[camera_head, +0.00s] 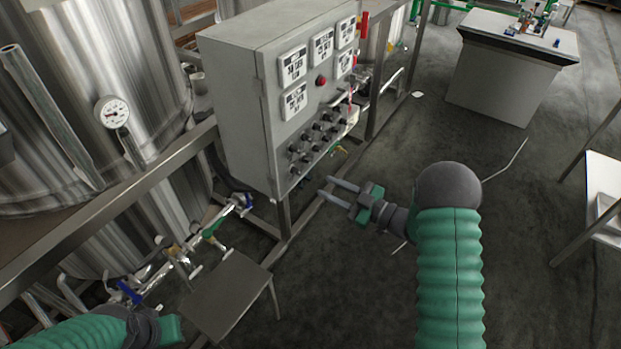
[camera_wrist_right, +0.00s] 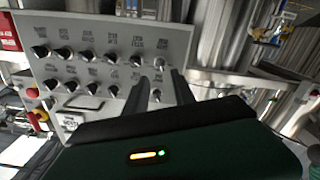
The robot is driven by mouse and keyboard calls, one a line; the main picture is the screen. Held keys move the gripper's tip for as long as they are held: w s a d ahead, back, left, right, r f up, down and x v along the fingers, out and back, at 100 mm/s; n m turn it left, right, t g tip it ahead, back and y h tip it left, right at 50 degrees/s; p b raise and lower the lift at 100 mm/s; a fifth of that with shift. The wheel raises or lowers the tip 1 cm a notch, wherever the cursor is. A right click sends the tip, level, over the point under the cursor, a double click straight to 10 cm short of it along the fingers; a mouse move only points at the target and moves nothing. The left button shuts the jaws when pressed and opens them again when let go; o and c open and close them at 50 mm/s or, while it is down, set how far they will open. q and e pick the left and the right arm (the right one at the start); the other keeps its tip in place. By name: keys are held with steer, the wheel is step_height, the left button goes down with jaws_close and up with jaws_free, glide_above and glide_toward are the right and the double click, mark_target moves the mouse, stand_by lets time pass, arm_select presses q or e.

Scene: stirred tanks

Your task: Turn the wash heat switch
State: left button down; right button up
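The grey control cabinet (camera_head: 240,95) carries rows of black knob switches (camera_head: 318,135) on its lower front. The right wrist view shows two rows of these knobs (camera_wrist_right: 64,53) with small labels, too blurred to read surely, so I cannot tell which is the wash heat switch. My right gripper (camera_head: 325,188) is open and empty, in front of and below the knob rows. In the right wrist view its fingers (camera_wrist_right: 160,80) are apart, with the rightmost knobs (camera_wrist_right: 160,64) seen between them. Contact is not visible. My left gripper (camera_head: 168,330) shows only partly at the bottom left.
Steel tanks (camera_head: 95,60) with a gauge (camera_head: 113,112) and a metal frame rail (camera_head: 110,200) stand left of the cabinet. A small grey stand (camera_head: 228,295) and pipes with valves lie below. A red button (camera_head: 321,81) sits above the knobs.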

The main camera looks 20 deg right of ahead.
steer(key=v, duration=0.7)
steer(key=shift+d, duration=0.15)
steer(key=shift+s, duration=0.1)
steer(key=w+r+m+h+p, duration=0.3)
steer(key=w+h, duration=0.2)
steer(key=h, duration=0.1)
steer(key=s+a+m+g+h+p, duration=0.1)
steer(key=s+a+m+g, duration=0.2)
steer(key=s, duration=0.5)
steer(key=s+a+r+m+g+h+p, duration=0.1)
steer(key=s+a+m+g+h+p, duration=0.1)
steer(key=s, duration=0.5)
steer(key=s+a+m+g+h+p, duration=0.2)
steer(key=s+a+m+g, duration=0.1)
steer(key=s+g, duration=0.3)
steer(key=s+a, duration=0.1)
steer(key=s, duration=0.1)
steer(key=shift+s+a+r+m+g, duration=0.3)
steer(key=shift+a+r, duration=0.05)
steer(key=shift+a, duration=0.05)
steer(key=shift+a, duration=0.15)
